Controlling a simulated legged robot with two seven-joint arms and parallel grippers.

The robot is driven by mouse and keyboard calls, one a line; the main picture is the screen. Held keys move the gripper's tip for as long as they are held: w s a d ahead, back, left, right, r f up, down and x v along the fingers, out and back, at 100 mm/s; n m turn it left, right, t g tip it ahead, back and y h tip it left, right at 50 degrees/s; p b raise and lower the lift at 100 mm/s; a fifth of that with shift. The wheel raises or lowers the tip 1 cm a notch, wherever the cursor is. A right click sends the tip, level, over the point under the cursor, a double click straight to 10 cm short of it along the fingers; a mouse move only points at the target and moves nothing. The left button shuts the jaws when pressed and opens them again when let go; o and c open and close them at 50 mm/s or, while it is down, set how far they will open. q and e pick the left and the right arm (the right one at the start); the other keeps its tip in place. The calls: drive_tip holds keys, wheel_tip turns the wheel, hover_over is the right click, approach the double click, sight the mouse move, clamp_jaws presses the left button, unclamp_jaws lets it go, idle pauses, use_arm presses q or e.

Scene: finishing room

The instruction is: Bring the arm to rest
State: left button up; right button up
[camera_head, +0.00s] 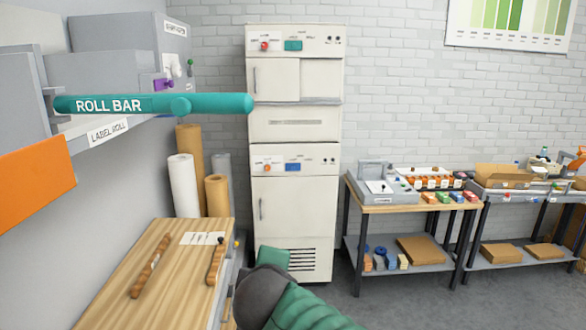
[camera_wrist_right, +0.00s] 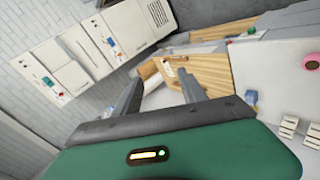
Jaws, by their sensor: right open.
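My right arm (camera_head: 300,305), green with a dark grey joint, reaches in from the bottom of the head view, in front of the white cabinet's lower part and near the right side of the wooden worktop. Its fingers cannot be made out there. In the right wrist view, the two grey fingers of my right gripper (camera_wrist_right: 159,78) stand apart with nothing between them. They point towards the wooden worktop, which lies beyond them. My left gripper is not in view.
The wooden worktop (camera_head: 178,238) holds two wooden-handled tools and a paper. A teal roll bar (camera_head: 210,103) sticks out above it. A tall white cabinet (camera_head: 293,215) stands behind. Two benches (camera_head: 405,207) stand right. Floor between is clear.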

drive_tip(key=s+d+f+m+g+h, duration=0.1)
drive_tip(key=s+d+f+m+g, duration=0.25)
drive_tip(key=d+f, duration=0.6)
drive_tip(key=s+d+f+m+g+h, duration=0.1)
drive_tip(key=s+d+f+m+g, duration=0.2)
drive_tip(key=d+f, duration=0.65)
drive_tip(key=s+d+f+m+g, duration=0.1)
drive_tip(key=s+d+f+m, duration=0.2)
drive_tip(key=s+f+m, duration=0.2)
drive_tip(key=s+d+f+m+g, duration=0.1)
drive_tip(key=s+d+f+m, duration=0.2)
drive_tip(key=s+f, duration=0.5)
drive_tip(key=shift+d+f+m+y, duration=0.25)
drive_tip(key=shift+f+m, duration=0.25)
drive_tip(key=shift+m, duration=0.35)
drive_tip(key=shift+a, duration=0.1)
